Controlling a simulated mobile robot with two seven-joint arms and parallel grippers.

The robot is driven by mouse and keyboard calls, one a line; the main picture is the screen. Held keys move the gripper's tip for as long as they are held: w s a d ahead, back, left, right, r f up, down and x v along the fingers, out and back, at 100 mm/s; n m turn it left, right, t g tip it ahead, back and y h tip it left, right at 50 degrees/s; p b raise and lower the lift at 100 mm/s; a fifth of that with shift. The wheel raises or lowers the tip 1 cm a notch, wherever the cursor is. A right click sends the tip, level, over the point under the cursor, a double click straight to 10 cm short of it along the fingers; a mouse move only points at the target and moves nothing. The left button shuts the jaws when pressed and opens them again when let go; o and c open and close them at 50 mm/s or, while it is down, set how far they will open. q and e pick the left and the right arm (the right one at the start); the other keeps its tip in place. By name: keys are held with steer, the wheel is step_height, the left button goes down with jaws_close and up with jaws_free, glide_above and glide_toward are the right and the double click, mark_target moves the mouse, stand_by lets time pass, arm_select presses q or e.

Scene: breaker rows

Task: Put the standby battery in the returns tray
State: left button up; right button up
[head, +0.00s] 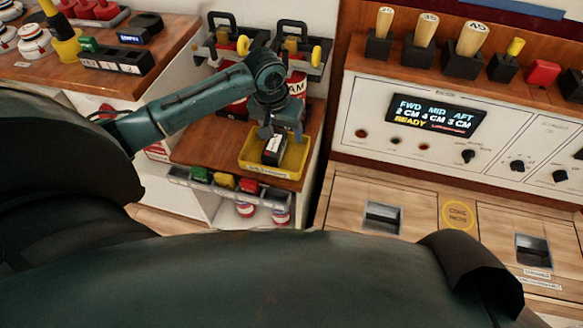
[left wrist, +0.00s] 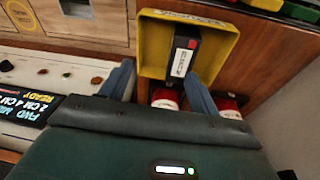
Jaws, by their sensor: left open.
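The standby battery (head: 272,149), a black block with a white label, sits inside the yellow returns tray (head: 300,160). In the left wrist view the battery (left wrist: 182,57) lies against the inside of the yellow tray (left wrist: 154,35), with its labelled face towards the camera. My left gripper (head: 279,130) is just above the battery in the head view. Its fingers (left wrist: 157,76) are spread apart with nothing between them, and the battery appears free of them. The tray's front label is too small to read. My right gripper is not in view.
The tray stands on a wooden shelf with red cans (head: 296,87) behind it. A rail with green, yellow and red blocks (head: 224,180) runs along the shelf's front. A display panel (head: 435,115) is to the right. Small black holders (head: 118,60) stand at left.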

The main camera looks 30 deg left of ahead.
arm_select(q)
steer(key=s+d+f+m+t+h, duration=0.2)
steer(key=s+d+f, duration=0.15)
steer(key=d, duration=0.45)
steer(key=s+d+f+m+t+h, duration=0.2)
steer(key=s+d+f+h, duration=0.1)
steer(key=s+d, duration=0.3)
steer(key=s+r+t, duration=0.4)
steer(key=s+t, duration=0.1)
steer(key=s, duration=0.2)
steer(key=shift+d+y, duration=0.15)
steer(key=shift+y, duration=0.25)
